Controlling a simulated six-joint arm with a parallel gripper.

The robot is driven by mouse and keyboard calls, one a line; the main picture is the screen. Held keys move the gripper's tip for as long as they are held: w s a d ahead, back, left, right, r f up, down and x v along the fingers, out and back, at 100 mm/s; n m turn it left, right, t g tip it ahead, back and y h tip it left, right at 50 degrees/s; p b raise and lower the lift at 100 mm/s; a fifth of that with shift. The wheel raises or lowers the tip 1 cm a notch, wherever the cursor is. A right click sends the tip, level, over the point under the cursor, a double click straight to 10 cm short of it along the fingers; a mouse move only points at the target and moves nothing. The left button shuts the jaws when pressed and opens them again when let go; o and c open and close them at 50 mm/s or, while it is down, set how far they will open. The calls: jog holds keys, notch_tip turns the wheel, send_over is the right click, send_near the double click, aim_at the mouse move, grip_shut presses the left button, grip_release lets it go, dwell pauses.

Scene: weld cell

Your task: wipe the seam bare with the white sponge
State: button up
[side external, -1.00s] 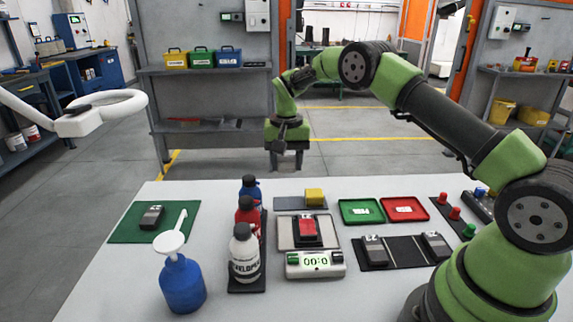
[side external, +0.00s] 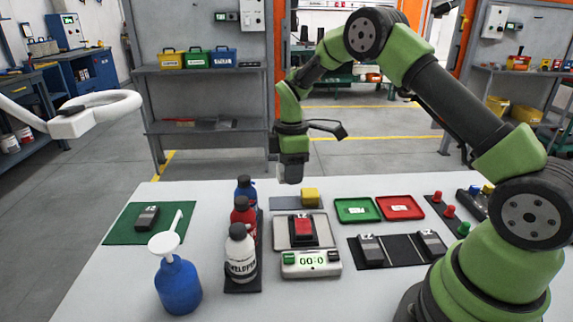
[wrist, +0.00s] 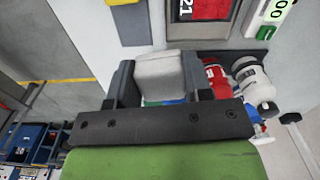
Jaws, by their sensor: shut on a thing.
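My gripper (side external: 291,158) is shut on the white sponge (wrist: 160,72), which sits between the two dark jaws in the wrist view. In the side view the sponge (side external: 292,174) shows as a pale block below the gripper, in the air near the table's back edge. A dark piece with a red face (side external: 303,228) lies on a light grey plate (side external: 283,237) nearer the front.
A yellow block (side external: 311,195) sits on a grey-blue mat (side external: 285,203) beside the gripper. Several bottles (side external: 241,252) stand left of the plate, with a timer (side external: 311,264) in front. Green (side external: 357,210) and red trays (side external: 400,208) lie to the right.

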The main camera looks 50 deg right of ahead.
aim_at(302, 218)
jog(key=n, duration=0.2)
jog(key=s+n, duration=0.1)
jog(key=n, duration=0.2)
jog(key=s+n, duration=0.1)
jog(key=n, duration=0.2)
jog(key=shift+a, duration=0.35)
jog(key=shift+s+a+f+n, duration=0.1)
jog(key=shift+s+f+n, duration=0.3)
jog(key=shift+f+n, duration=0.95)
jog(key=shift+s+a+f+n, duration=0.1)
jog(key=shift+s+f+n, duration=0.3)
jog(key=shift+f+n, duration=0.95)
jog(key=shift+s+a+f+n, duration=0.1)
jog(key=shift+s+f+n, duration=0.3)
jog(key=shift+f+n, duration=0.95)
jog(key=shift+s+a+r+n, duration=0.1)
jog(key=shift+s+a+n, duration=0.15)
jog(key=shift+s+a, duration=0.25)
jog(key=shift+c, duration=0.2)
jog(key=shift+s+a, duration=2.1)
jog(key=w+d, duration=0.5)
jog(key=shift+w, duration=0.1)
jog(key=shift+w+d+r, duration=0.1)
jog(key=shift+d+r, duration=0.05)
jog(key=shift+r, duration=0.1)
notch_tip(302, 218, up, 8)
jog(key=shift+f, duration=0.2)
